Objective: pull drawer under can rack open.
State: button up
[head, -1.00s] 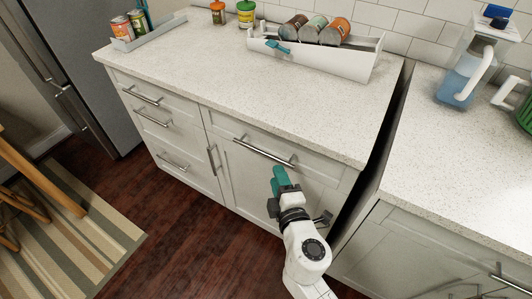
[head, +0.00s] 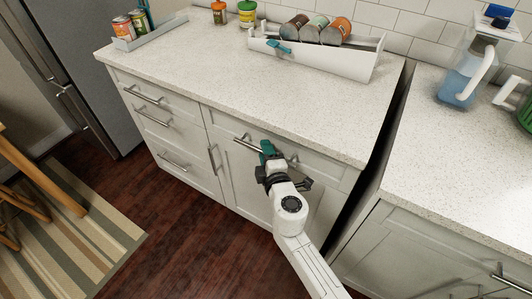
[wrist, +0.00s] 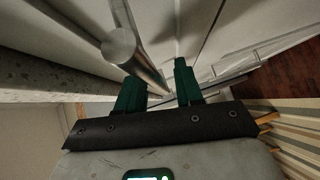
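The can rack (head: 312,62) is a long white holder with several cans at the back of the counter. Below it is a white drawer front (head: 318,165) with a bar handle (head: 247,144); the drawer looks closed. My gripper (head: 268,148) is at this handle and hides its middle part in the head view. In the wrist view the two green fingers (wrist: 158,82) are apart.
A cabinet door with a vertical handle (head: 213,160) is below the drawer. More drawers (head: 150,120) are to the left. The counter (head: 230,85) overhangs the drawer. A second counter (head: 450,150) stands at the right across a dark gap. The wooden floor in front is clear.

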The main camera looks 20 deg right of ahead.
grip_shut()
dwell(0.6)
